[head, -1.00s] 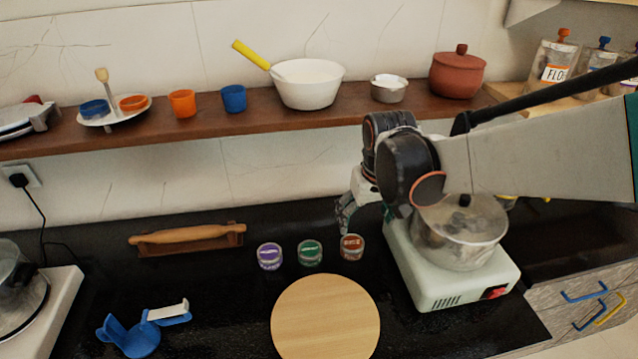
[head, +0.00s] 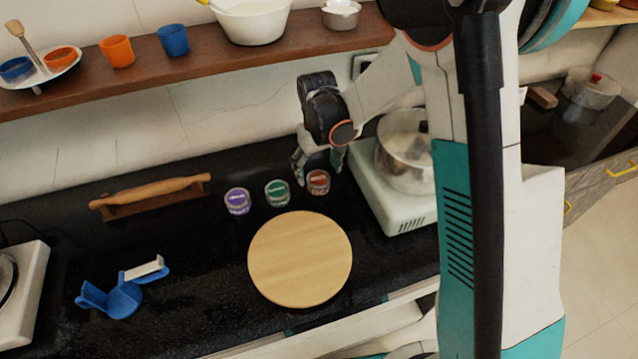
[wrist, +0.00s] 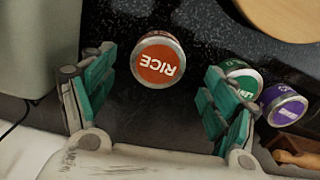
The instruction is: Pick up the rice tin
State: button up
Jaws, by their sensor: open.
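The rice tin (head: 318,181) is a small round tin with an orange-red lid, at the right end of a row of three tins on the black counter. In the wrist view its lid (wrist: 158,60) reads "RICE" and lies between the two fingers, near their tips. My gripper (head: 318,166) is open and empty, pointing down just behind and above the tin. In the wrist view its green-padded fingers (wrist: 158,78) stand apart, with gaps to the tin on both sides.
A green-lidded tin (head: 277,193) stands close left of the rice tin, and a purple-lidded tin (head: 238,201) farther left. A stove (head: 400,213) with a steel pot (head: 404,160) is at the right. A round wooden board (head: 300,260) lies in front.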

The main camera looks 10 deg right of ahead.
aim_at(318, 178)
notch_tip(318, 178, down, 5)
jog(key=shift+d+r+b, duration=0.1)
jog(key=shift+d+b, duration=0.05)
jog(key=shift+b, duration=1)
jog(key=c, duration=1.3)
